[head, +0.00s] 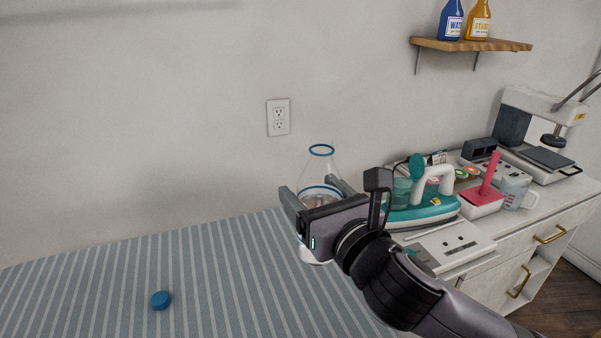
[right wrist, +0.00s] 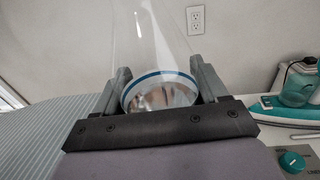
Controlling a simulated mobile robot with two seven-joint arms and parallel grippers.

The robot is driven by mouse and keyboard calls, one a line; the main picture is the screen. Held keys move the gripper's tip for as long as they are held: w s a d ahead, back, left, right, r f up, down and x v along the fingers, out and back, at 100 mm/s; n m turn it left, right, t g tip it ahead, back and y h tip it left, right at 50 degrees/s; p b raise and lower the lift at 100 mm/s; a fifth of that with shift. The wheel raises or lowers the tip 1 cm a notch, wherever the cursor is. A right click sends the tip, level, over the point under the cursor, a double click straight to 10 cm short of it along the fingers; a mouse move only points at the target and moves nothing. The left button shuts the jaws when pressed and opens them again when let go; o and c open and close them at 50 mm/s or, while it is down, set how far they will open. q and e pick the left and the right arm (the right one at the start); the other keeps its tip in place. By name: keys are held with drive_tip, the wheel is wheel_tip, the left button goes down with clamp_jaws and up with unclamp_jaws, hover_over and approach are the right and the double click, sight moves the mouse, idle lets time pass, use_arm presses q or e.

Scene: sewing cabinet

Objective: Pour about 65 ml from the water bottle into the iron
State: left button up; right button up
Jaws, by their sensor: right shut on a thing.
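A clear, cone-shaped water bottle (head: 318,168) with blue rings stands upright, with an open mouth at its top. My right gripper (head: 322,192) is shut around the bottle's body at the striped board's far right edge. In the right wrist view the bottle (right wrist: 152,45) sits between the two fingers (right wrist: 160,90), with clear contents low inside it. I cannot tell whether its base touches the board. The teal and white iron (head: 424,214) stands on the cabinet to the right, with a clear tank and a round teal part above it. My left gripper is out of view.
A blue cap (head: 160,300) lies on the striped board (head: 220,270), which is otherwise clear. A pink item (head: 482,195), a measuring cup (head: 514,190) and a sewing machine stand farther right. A shelf (head: 470,44) holds bottles.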

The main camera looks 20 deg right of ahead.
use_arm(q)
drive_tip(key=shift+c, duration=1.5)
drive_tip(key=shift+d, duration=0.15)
use_arm(e)
drive_tip(key=s+d+f+h, duration=0.1)
drive_tip(key=s+d+f, duration=0.1)
drive_tip(key=f, duration=0.3)
drive_tip(key=s+d+f+m+h, duration=0.1)
drive_tip(key=s+d+f, duration=0.2)
drive_tip(key=f, duration=0.1)
drive_tip(key=shift+s+f, duration=0.3)
drive_tip(key=shift+f, duration=0.1)
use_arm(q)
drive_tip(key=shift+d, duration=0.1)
use_arm(e)
drive_tip(key=shift+d, duration=0.15)
